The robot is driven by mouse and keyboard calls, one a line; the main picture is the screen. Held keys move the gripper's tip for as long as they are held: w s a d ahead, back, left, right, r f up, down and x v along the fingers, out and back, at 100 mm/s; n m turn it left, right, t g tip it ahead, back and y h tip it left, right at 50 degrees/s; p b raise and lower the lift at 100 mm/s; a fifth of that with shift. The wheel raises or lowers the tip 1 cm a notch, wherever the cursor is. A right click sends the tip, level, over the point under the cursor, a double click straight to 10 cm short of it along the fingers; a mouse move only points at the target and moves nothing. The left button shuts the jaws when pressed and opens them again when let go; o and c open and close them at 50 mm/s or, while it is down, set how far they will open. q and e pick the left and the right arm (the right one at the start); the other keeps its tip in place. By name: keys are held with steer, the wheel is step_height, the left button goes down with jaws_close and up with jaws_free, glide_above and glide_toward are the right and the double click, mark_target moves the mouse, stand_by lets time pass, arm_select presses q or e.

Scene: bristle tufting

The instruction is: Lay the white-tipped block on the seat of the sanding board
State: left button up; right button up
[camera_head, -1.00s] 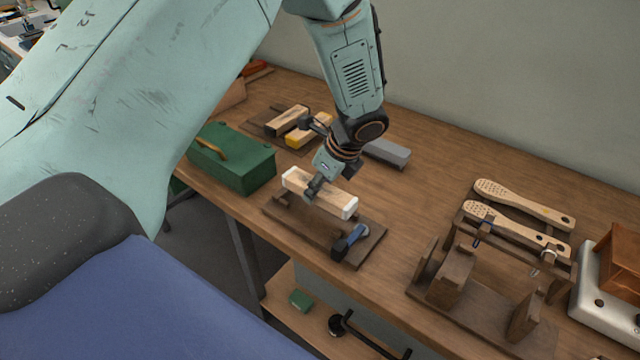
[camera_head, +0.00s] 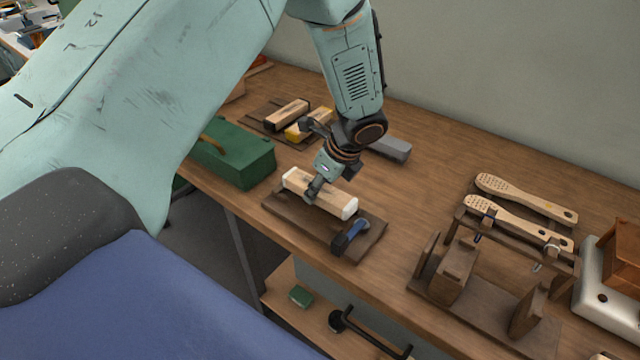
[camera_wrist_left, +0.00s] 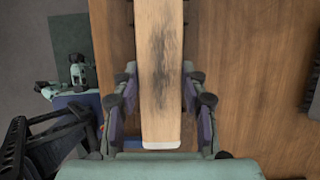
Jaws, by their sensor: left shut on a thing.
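The white-tipped block (camera_head: 335,199) is a pale wooden bar with white ends. My left gripper (camera_head: 316,187) is shut on it, gripping it across its sides. In the left wrist view the block (camera_wrist_left: 160,75) runs lengthwise between the fingers (camera_wrist_left: 160,108), with a dark smudge on its top and a white tip at the near end. The sanding board (camera_head: 371,238) is a dark brown plate directly under the block, with a blue-and-black clamp (camera_head: 350,237) at its right end. The block covers the seat, and I cannot tell whether they touch. My right gripper is not in view.
A green box (camera_head: 240,160) stands left of the board at the bench's front edge. Behind are other wooden blocks (camera_head: 287,114) and a grey bar (camera_head: 389,149). To the right are a dark wooden rack (camera_head: 480,300) and paddle-shaped brush bodies (camera_head: 525,198). Bench between is clear.

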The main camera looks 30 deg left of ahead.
arm_select(q)
steer(key=shift+f, duration=0.3)
steer(key=shift+f+b, duration=0.5)
steer(key=shift+f, duration=0.25)
steer(key=shift+f, duration=0.4)
stand_by(0.4)
steer(key=o, duration=1.3)
steer(key=shift+o, duration=0.2)
steer(key=o, duration=0.4)
steer(key=shift+r, duration=0.1)
